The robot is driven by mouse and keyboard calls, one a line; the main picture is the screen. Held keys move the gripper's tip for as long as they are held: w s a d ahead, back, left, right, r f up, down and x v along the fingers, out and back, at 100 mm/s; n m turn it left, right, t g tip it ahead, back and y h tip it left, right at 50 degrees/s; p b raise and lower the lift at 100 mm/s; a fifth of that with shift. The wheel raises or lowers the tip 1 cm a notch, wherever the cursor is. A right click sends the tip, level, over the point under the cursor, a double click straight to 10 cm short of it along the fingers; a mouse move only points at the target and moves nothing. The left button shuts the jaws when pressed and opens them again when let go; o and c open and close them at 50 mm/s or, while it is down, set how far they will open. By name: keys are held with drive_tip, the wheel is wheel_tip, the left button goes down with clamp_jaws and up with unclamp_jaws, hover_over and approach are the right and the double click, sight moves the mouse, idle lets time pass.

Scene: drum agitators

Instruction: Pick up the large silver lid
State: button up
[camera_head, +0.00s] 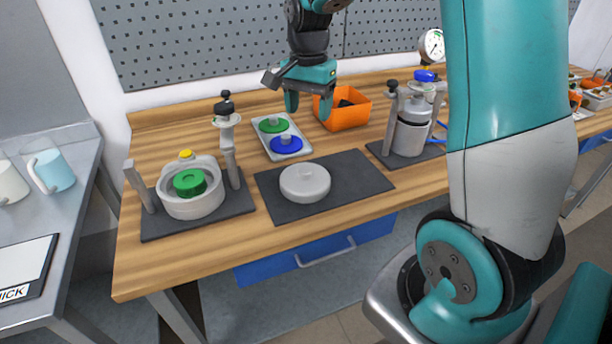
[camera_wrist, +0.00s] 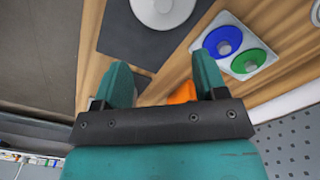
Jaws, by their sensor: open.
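A tray (camera_head: 264,141) with a green and a blue lid lies left of my gripper. An orange bin (camera_head: 347,110) stands just right of it. A drum with a green piece (camera_head: 193,200) stands left, a closed drum with a gauge (camera_head: 410,132) right. A pegboard (camera_head: 220,45) rises behind.

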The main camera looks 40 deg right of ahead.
drive_tip(key=p, duration=0.1)
hover_over(305, 170)
drive_tip(key=f, duration=1)
drive_tip(key=shift+s+d+f, duration=0.15)
drive_tip(key=shift+d+f, duration=0.1)
drive_tip(key=shift+f, duration=0.15)
drive_tip(key=shift+w+a+f+p, duration=0.1)
drive_tip(key=shift+f+p, duration=0.35)
drive_tip(key=shift+f, duration=0.9)
drive_tip(key=shift+w+a+f+p, duration=0.1)
drive_tip(key=shift+f+p, duration=0.35)
drive_tip(key=shift+f, duration=0.9)
clamp_jaws()
